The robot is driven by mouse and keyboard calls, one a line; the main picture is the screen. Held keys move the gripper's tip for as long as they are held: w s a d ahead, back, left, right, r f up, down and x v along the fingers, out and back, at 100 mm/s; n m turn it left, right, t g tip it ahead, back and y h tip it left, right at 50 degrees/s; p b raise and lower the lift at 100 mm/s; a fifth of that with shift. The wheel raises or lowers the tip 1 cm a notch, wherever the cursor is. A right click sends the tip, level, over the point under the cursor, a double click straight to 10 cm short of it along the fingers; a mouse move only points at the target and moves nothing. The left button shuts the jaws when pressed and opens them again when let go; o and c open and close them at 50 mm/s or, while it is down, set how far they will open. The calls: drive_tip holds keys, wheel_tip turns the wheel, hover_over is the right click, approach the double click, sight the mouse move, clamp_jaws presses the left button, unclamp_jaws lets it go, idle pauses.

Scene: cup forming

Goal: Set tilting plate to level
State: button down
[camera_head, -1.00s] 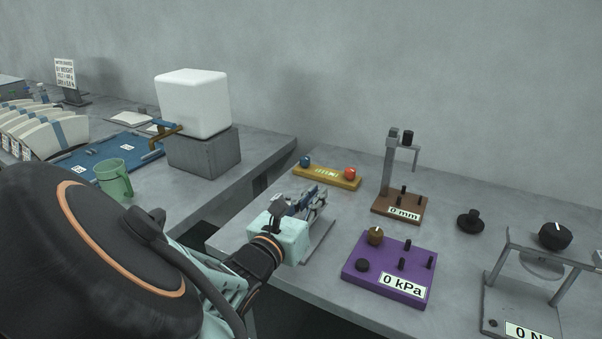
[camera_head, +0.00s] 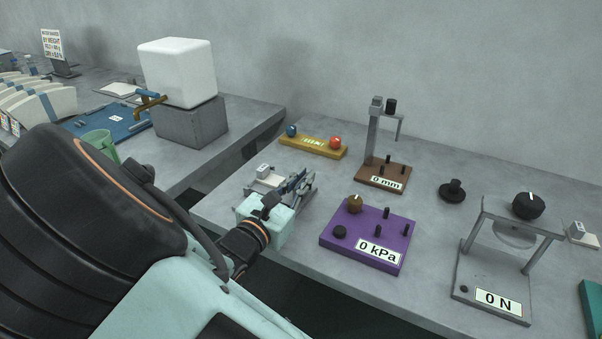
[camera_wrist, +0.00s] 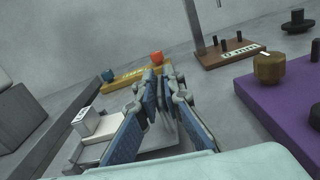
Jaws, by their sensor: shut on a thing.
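A light grey plate fixture with a small tagged block (camera_head: 263,170) stands on the right bench, and I take it to be the tilting plate. In the wrist view its pale plate (camera_wrist: 150,153) lies under and left of my fingers, with the tagged block (camera_wrist: 86,122) at its left. My gripper (camera_head: 304,180) reaches over this fixture. In the wrist view my gripper (camera_wrist: 158,76) has its blue-padded fingers drawn together at the tips. They are shut on a part of the fixture that the fingers mostly hide. The plate's exact tilt cannot be read.
A yellow bar with blue and red balls (camera_head: 313,147) lies behind my gripper. A purple 0 kPa box (camera_head: 335,246) stands close on the right. A brown 0 mm stand (camera_head: 372,176) and a grey 0 N frame (camera_head: 470,282) stand farther right. A gap separates the two benches.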

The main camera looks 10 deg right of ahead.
drive_tip(key=shift+s+f, duration=0.1)
drive_tip(key=shift+f, duration=0.05)
drive_tip(key=c, duration=2)
unclamp_jaws()
drive_tip(key=shift+c, duration=0.2)
drive_tip(key=v, duration=1.2)
